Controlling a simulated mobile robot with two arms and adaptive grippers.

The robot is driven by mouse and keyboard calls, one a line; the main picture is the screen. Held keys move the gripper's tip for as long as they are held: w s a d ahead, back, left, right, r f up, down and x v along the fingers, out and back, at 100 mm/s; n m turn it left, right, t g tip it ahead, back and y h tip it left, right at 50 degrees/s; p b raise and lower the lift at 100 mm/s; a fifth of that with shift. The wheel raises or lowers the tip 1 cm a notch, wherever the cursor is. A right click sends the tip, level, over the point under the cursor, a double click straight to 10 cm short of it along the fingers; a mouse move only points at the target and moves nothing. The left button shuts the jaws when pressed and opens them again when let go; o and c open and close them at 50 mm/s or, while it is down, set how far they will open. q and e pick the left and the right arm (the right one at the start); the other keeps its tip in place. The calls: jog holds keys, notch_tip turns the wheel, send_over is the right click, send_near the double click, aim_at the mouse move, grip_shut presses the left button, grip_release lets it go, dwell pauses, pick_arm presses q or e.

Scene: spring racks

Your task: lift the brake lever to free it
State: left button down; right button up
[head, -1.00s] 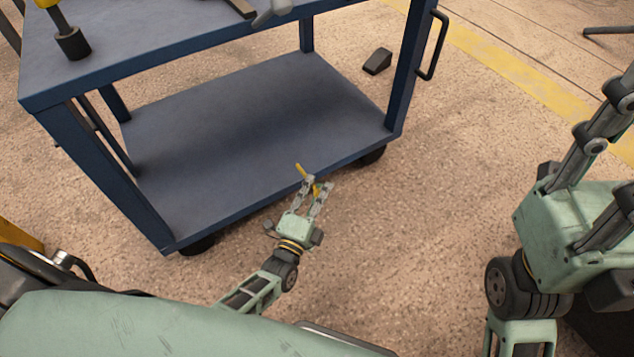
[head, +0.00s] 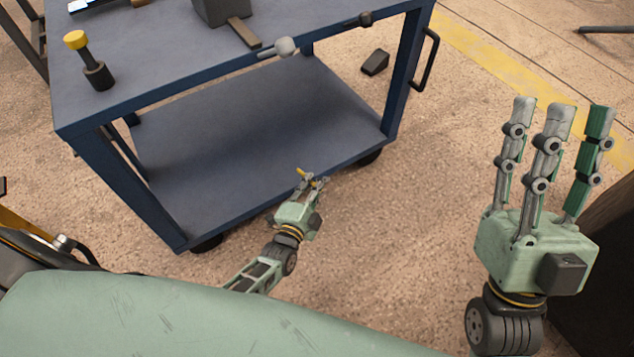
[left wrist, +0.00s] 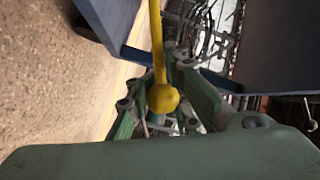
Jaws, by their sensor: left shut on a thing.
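The yellow brake lever (head: 300,172) shows in the head view at the near lower edge of the blue cart. In the left wrist view it is a yellow rod with a round knob (left wrist: 163,98). My left gripper (head: 312,180) is shut on the lever, its fingers on either side of the knob. The fingers hide part of the lever, and its base is not clear. My right gripper (head: 550,110) is raised at the right, fingers spread upward, open and empty, away from the cart.
The blue cart (head: 260,135) has a bare lower shelf and dark wheels. On its top stand a yellow-capped tool (head: 76,40) and a grey block (head: 222,8). A dark wedge (head: 375,62) lies on the floor beyond. The floor right of the cart is mostly clear.

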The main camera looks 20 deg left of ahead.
pick_arm(q)
jog(key=shift+w+a+r+p, duration=0.15)
jog(key=shift+a+r+p, duration=0.05)
jog(key=shift+r+p, duration=0.65)
jog(key=shift+a, duration=0.15)
pick_arm(e)
jog(key=w+f+g+h, duration=0.2)
jog(key=w+f+g, duration=0.4)
jog(key=f, duration=0.3)
jog(key=shift+w+a+h, duration=0.3)
jog(key=shift+w+a, duration=0.05)
jog(key=shift+w, duration=0.3)
pick_arm(q)
jog(key=c, duration=1.7)
grip_release()
pick_arm(e)
jog(key=shift+g, duration=0.3)
pick_arm(q)
jog(key=s, duration=0.8)
jog(key=s+r, duration=0.1)
jog(key=s, duration=0.3)
jog(key=shift+a, duration=0.3)
jog(key=shift+w, duration=0.1)
